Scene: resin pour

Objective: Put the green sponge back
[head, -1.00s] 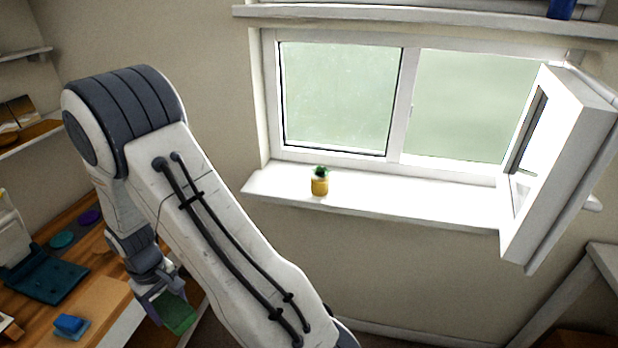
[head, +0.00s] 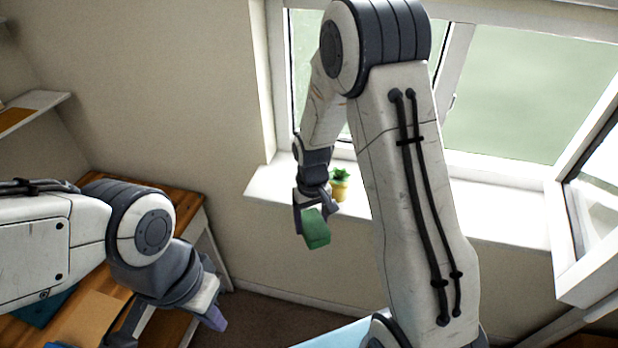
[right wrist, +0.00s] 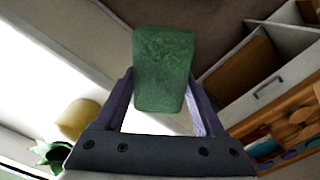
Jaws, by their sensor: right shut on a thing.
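The green sponge (head: 315,230) is held in my right gripper (head: 317,208), in front of the windowsill (head: 265,188) and just below the potted plant in the head view. In the right wrist view the sponge (right wrist: 164,70) sits upright between the two purple fingers of the gripper (right wrist: 162,100), which are shut on it. Nothing is seen under the sponge. My left gripper (head: 205,315) is low at the left, over the edge of the wooden desk. One purple fingertip shows; its opening is unclear.
A yellow pot (head: 339,190) with a green plant stands on the sill close to my right gripper. The window's open sash (head: 590,230) juts in at the right. The wooden desk (head: 185,203) is at the left, and a pale blue surface (head: 335,338) shows at the bottom.

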